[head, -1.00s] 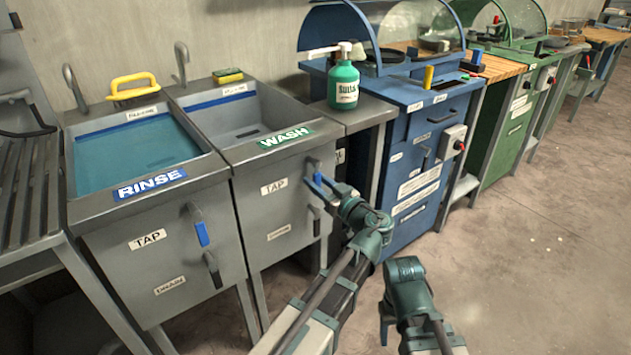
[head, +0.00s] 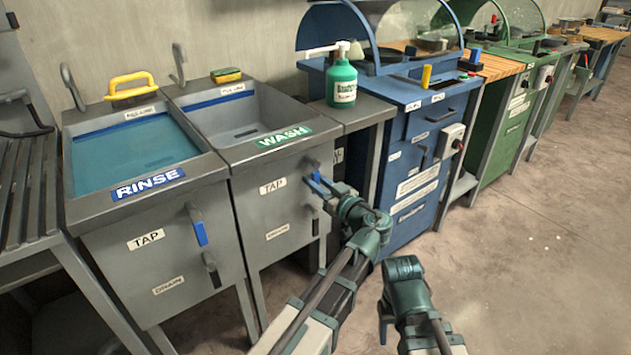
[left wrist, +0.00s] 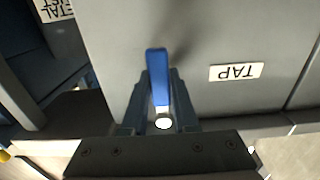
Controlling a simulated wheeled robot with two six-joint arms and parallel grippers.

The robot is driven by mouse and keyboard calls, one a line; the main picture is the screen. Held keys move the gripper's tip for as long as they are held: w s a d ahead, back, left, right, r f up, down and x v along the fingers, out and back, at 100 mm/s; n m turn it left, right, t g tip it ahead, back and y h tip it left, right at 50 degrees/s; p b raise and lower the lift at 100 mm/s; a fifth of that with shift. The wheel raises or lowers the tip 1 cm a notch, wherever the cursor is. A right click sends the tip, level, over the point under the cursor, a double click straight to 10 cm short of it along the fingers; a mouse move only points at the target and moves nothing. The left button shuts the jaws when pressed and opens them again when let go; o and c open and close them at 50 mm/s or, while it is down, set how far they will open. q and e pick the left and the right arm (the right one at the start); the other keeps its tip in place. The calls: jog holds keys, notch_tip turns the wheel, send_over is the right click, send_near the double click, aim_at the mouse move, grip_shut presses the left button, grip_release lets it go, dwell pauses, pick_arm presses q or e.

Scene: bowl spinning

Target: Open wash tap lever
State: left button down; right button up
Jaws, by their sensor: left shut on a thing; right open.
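The wash tap lever (head: 317,184) is a blue handle on the grey front of the wash basin (head: 272,205), right of a TAP label (head: 272,187). In the left wrist view the blue lever (left wrist: 157,78) stands between the two dark fingers. My left gripper (head: 326,188) is shut on this lever; it also shows in the left wrist view (left wrist: 158,100). My right gripper (head: 385,318) is open and empty, low in front of the basins, away from the lever.
The rinse basin (head: 188,290) with its own blue tap lever (head: 199,228) and dark drain lever (head: 211,270) is on the left. A green soap bottle (head: 342,84) stands right of the wash basin. A blue cabinet (head: 405,200) is farther right. The floor at right is clear.

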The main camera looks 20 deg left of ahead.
aim_at(290, 164)
dwell(0.7)
pick_arm(q)
jog(key=s+m, duration=0.1)
jog(key=m, duration=0.2)
jog(key=s+a+r+m+p, duration=0.1)
jog(key=m, duration=0.2)
jog(key=s+a+m, duration=0.1)
jog(key=m, duration=0.1)
jog(key=shift+a+r+m+p, duration=0.2)
jog(key=shift+r+m+p, duration=0.2)
jog(key=m, duration=0.1)
jog(key=r+m+p, duration=0.1)
jog(key=m, duration=0.1)
jog(key=s+m, duration=0.1)
jog(key=shift+a+r+p, duration=0.35)
jog(key=shift+r+p, duration=0.05)
jog(key=shift+s+a+r+m+p, duration=0.1)
jog(key=shift+r+m+p, duration=0.35)
jog(key=shift+m, duration=0.8)
jog(key=shift+r+m+p, duration=0.45)
jog(key=shift+m, duration=0.8)
jog(key=c, duration=0.7)
grip_release()
